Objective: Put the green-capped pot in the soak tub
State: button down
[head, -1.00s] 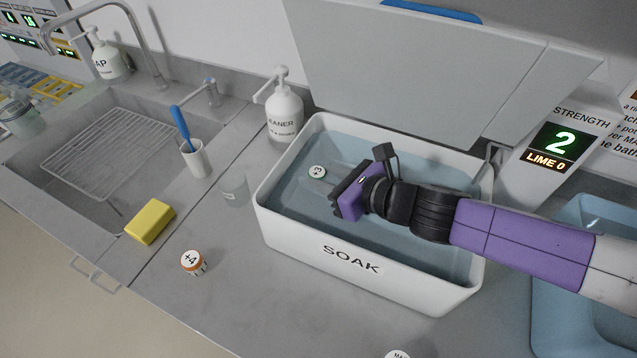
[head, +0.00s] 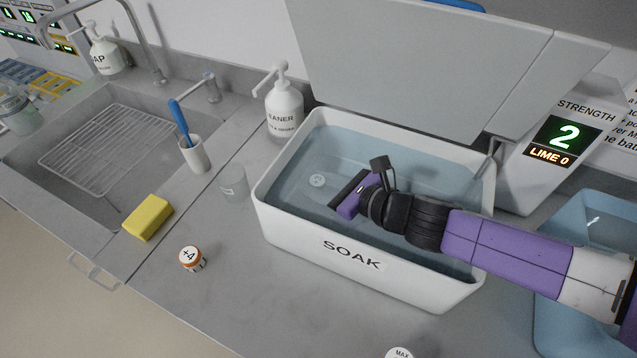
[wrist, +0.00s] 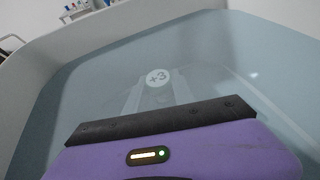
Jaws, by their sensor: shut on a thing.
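The white soak tub (head: 275,222), labelled SOAK, stands open on the counter and holds bluish water. My gripper (head: 326,186) reaches down into it from the right, with its fingers under the water. It is shut on the pot (head: 317,180), whose round pale top shows through the water in the left half of the tub. In the wrist view the pot's top (wrist: 157,77) reads +3, between my faint submerged fingers. The cap's green rim is washed out by the water, and the pot's lower body is hidden.
An orange-capped +4 pot (head: 191,259) and a pot marked MAX (head: 398,353) stand on the counter. A clear cup (head: 233,184), a cleaner bottle (head: 284,112) and a yellow sponge (head: 148,217) are left of the tub. The raised lid (head: 420,65) stands behind.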

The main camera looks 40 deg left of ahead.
jog(key=c, duration=1.1)
grip_release()
jog(key=shift+o, duration=0.2)
jog(key=shift+r, duration=0.1)
jog(key=shift+r+p, duration=0.65)
jog(key=shift+p, duration=0.05)
jog(key=b+v, duration=0.1)
jog(key=v, duration=1.1)
jog(key=shift+f, duration=0.15)
